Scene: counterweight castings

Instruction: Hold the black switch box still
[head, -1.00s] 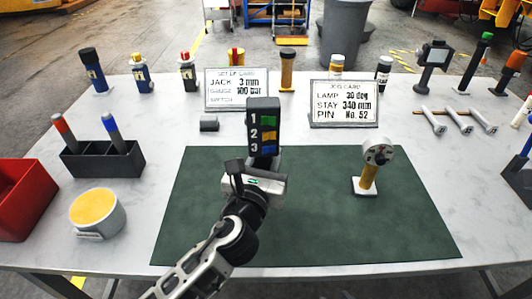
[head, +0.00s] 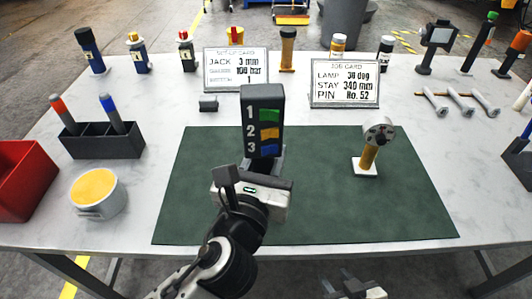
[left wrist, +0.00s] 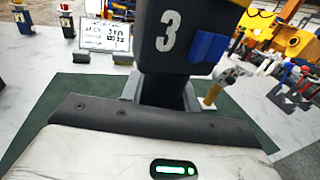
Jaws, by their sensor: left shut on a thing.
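The black switch box (head: 262,112) stands upright over the green mat in the head view. Its face shows the numbers 1, 2 and 3 beside a green, an orange and a blue rocker. My left gripper (head: 252,178) is shut on the lower part of the box from the front. My right gripper (head: 345,287) is at the bottom edge of the head view, below the table's front edge, partly cut off and apart from the box.
Two cards (head: 235,68) (head: 345,82) stand behind. The mat's front right is clear.

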